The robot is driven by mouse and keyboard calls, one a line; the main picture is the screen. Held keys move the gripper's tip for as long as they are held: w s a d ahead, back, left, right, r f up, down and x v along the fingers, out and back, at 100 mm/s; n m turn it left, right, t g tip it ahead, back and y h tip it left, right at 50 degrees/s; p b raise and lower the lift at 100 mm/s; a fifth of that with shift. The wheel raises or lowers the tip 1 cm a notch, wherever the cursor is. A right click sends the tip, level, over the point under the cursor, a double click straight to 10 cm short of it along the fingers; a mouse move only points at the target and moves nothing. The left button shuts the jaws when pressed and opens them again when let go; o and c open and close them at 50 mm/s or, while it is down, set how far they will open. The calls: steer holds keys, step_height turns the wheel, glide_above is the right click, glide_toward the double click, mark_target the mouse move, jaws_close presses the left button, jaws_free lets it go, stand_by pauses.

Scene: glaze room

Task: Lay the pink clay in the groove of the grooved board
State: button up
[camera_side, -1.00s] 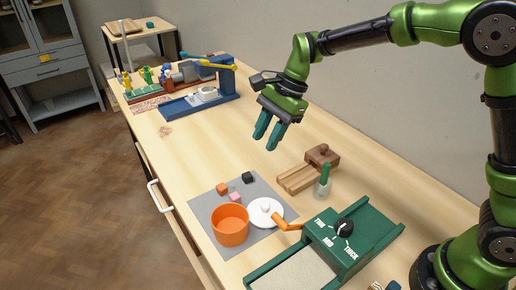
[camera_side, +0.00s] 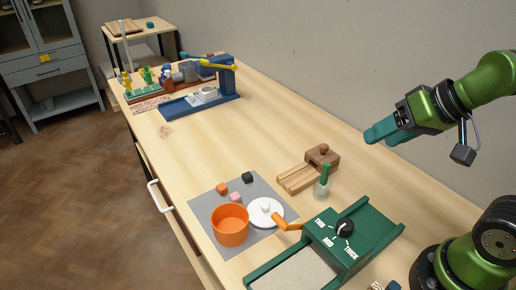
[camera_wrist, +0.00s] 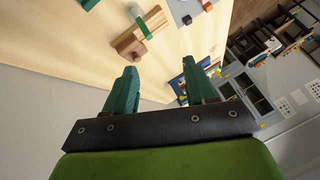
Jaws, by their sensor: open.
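The pink clay (camera_side: 234,197) is a small block on the grey mat (camera_side: 203,203), just behind the orange pot in the side view. The grooved board (camera_side: 297,179) is a wooden piece with a raised block and knob at its far end; it also shows in the wrist view (camera_wrist: 130,42). I see no clay on it. My gripper (camera_side: 377,135) is in the air at the right, above and to the right of the board, with its teal fingers pointing left. The wrist view shows the two fingers (camera_wrist: 157,82) apart with nothing between them.
A green-handled brush jar (camera_side: 323,186) stands beside the board. A green roller machine (camera_side: 350,240) is in front. The middle table is clear.

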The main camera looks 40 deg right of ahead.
steer(key=shift+a, duration=0.1)
steer(key=n+g+h, duration=0.2)
steer(key=n+g, duration=0.2)
steer(key=g, duration=0.3)
glide_above(235, 196)
step_height(235, 196, down, 7)
step_height(235, 196, down, 17)
steer(key=shift+r, duration=0.1)
jaws_close()
